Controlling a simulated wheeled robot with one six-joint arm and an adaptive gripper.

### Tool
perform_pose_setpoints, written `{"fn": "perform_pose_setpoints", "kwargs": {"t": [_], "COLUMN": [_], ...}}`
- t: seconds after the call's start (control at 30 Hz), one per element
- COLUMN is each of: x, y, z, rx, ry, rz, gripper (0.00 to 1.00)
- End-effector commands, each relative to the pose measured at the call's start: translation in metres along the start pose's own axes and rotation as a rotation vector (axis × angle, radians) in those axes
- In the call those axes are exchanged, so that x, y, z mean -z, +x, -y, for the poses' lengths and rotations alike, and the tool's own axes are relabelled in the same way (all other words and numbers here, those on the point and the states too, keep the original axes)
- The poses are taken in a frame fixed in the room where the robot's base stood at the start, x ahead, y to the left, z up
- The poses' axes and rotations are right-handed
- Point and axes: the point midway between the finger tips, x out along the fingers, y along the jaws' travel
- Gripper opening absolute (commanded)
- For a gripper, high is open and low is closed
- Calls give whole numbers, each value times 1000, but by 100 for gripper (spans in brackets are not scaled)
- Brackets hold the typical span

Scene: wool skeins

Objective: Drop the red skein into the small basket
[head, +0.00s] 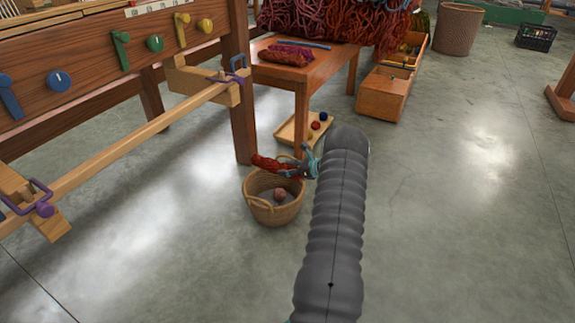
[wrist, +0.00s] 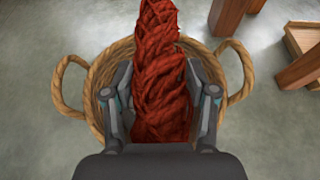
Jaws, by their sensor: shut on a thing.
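The red skein (wrist: 162,70) is a twisted, dark red-orange bundle held between the fingers of my gripper (wrist: 162,125). In the head view the red skein (head: 268,162) sticks out to the left of my gripper (head: 298,170). The small basket (head: 277,215) is woven, tan, with looped handles, and stands on the floor below the skein. A dusky pink ball (head: 280,194) lies inside it. In the wrist view the basket's rim (wrist: 95,75) shows around and behind the skein, which hides most of the inside.
A wooden table (head: 301,69) with a skein and a blue rod stands behind the basket. A low tray (head: 291,130) with several balls is on the floor under it. A wooden bench frame (head: 100,150) is at the left.

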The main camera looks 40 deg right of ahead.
Motion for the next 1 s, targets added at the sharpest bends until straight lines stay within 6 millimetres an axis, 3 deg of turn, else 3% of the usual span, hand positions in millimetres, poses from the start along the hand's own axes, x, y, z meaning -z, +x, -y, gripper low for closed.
{"fn": "perform_pose_setpoints", "kwargs": {"t": [0.2,0.47,0.5,0.6,1.0], "x": [16,17,17,17,17], "y": [7,7,7,7,3], "z": [0,0,0,0,0], "rx": [1,1,1,1,1], "ry": [0,-1,-1,-1,0], "rz": [1,1,1,1,0], "gripper": [21,21,62,87,87]}}
